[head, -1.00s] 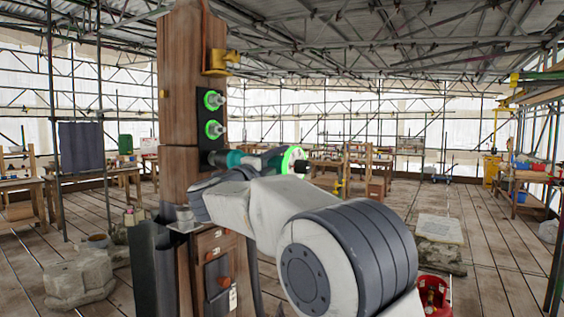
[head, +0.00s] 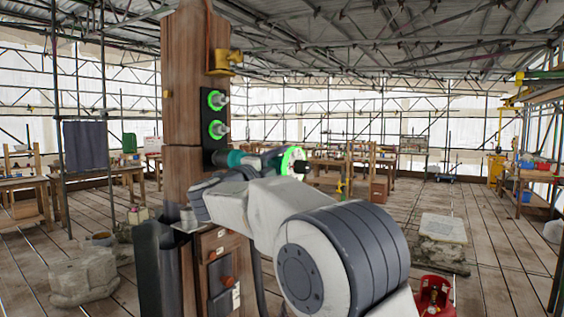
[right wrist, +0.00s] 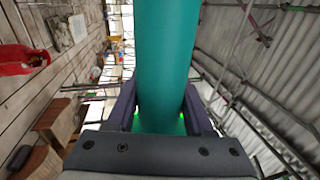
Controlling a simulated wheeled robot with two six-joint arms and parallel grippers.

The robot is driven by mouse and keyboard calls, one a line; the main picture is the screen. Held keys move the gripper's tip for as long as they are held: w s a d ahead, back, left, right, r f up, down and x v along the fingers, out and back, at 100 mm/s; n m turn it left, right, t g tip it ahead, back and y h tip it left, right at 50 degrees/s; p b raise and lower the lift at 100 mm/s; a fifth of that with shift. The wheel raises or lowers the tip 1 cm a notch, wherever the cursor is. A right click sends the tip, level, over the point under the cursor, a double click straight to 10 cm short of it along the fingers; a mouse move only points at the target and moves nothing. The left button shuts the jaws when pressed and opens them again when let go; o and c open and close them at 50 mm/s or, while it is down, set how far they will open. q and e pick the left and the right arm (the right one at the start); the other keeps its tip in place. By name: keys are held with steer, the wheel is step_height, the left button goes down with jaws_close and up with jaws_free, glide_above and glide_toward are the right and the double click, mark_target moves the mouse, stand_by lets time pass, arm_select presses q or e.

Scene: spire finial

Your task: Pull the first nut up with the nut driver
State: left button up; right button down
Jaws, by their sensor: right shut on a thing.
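The nut driver (right wrist: 166,60) is a teal cylinder that fills the middle of the right wrist view. My right gripper (right wrist: 160,112) is shut on it, with one dark finger on each side. In the head view the teal driver (head: 236,158) lies roughly level beside the wooden post, with a glowing green ring (head: 291,160) and a dark tip at its right end. Two nuts or studs with green rings, an upper one (head: 217,99) and a lower one (head: 219,130), sit on a black panel. My arm hides part of the driver, so I cannot tell whether it touches a nut. My left gripper is out of view.
The wooden post (head: 182,75) stands left of centre with a brass bracket (head: 224,62) above the panel. A lower box with a red button (head: 227,282) is under my arm. The plank floor between is open.

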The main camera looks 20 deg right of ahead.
steer(key=shift+w+a+r+p, duration=0.2)
steer(key=shift+w+a+p, duration=0.35)
steer(key=shift+w, duration=0.15)
stand_by(1.2)
steer(key=shift+w+a+p, duration=0.3)
stand_by(1.1)
steer(key=shift+w+a, duration=0.1)
stand_by(1.0)
